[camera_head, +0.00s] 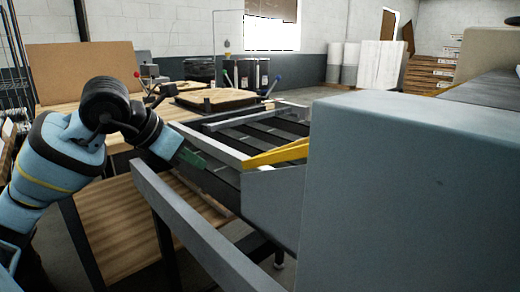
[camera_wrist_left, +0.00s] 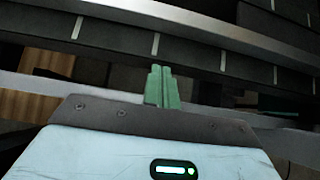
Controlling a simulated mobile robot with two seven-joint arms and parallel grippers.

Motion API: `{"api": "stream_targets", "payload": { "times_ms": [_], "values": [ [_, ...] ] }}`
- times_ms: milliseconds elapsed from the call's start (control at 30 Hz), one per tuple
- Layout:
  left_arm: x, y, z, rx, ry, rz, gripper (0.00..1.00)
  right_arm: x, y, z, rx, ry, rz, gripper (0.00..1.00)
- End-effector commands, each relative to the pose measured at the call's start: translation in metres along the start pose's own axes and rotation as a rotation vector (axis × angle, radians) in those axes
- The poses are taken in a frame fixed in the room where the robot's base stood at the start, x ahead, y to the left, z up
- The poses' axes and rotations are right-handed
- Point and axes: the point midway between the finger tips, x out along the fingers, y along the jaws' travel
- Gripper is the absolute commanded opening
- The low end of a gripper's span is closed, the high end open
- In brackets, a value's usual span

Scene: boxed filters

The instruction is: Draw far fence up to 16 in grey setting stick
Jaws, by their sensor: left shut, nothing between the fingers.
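A grey frame with a dark slatted bed (camera_head: 262,133) sits beside a large grey-blue housing. A pale rail (camera_head: 208,145) runs along its left side. In the left wrist view a grey metal rail (camera_wrist_left: 180,22) crosses above a dark strip (camera_wrist_left: 120,38) with white tick marks. No numbers are readable, and I cannot tell which part is the far fence. My left gripper (camera_head: 192,158) has green fingers, pressed together and empty, by the dark side below the pale rail. Its fingers (camera_wrist_left: 161,86) point at the marked strip; contact is unclear. My right gripper is out of view.
A long grey rail (camera_head: 200,235) runs through the front, near my left arm. The large grey-blue housing (camera_head: 410,190) blocks the right side. A yellow bar (camera_head: 278,154) lies across the frame. A wooden bench (camera_head: 95,118) stands behind my left arm.

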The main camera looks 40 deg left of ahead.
Motion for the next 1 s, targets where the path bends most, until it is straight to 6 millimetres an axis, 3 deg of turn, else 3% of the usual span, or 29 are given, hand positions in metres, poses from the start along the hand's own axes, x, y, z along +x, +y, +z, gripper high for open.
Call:
{"api": "stream_targets", "payload": {
  "times_ms": [67, 267, 567, 1000],
  "values": [
    [0.017, 0.000, -0.001, 0.000, 0.004, 0.000, 0.00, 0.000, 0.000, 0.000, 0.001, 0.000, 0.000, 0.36],
    [0.026, 0.001, 0.016, 0.000, 0.000, 0.005, 0.00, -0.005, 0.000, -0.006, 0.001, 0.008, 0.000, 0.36],
    [0.037, 0.000, 0.027, 0.002, -0.002, 0.001, 0.00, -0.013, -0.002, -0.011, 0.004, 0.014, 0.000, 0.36],
    [0.040, 0.000, 0.028, 0.000, -0.001, 0.001, 0.00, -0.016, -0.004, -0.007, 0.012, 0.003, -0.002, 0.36]
  ]
}}
